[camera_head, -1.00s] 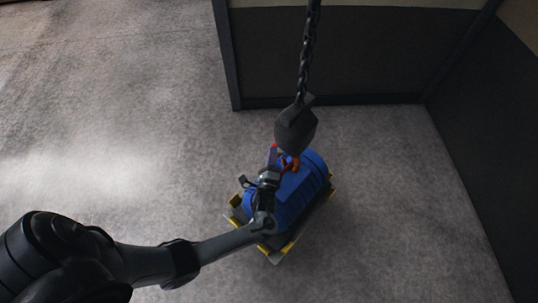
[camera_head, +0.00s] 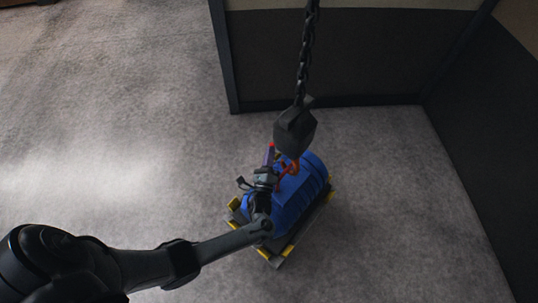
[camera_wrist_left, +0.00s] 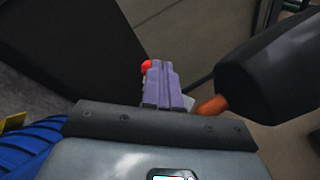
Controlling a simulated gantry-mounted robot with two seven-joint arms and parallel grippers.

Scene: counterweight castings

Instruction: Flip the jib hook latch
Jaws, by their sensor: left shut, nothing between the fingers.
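The orange jib hook (camera_head: 290,167) hangs below a dark hook block (camera_head: 295,131), just above the blue casting (camera_head: 300,194). My left gripper (camera_head: 269,154) is close to the left of the hook, its narrow purple fingers shut with nothing between them. In the left wrist view, the fingers (camera_wrist_left: 163,84) are together, with a red tip at their end. Part of the orange hook (camera_wrist_left: 212,106) shows just right of them, under the dark block (camera_wrist_left: 275,75). I cannot clearly make out the latch or whether the fingers touch it. My right gripper is not in view.
The casting lies on a pallet with yellow corners (camera_head: 276,262). A chain (camera_head: 303,65) runs up from the block. Dark wall panels (camera_head: 350,55) stand behind and to the right. The concrete floor (camera_head: 120,160) at left is open.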

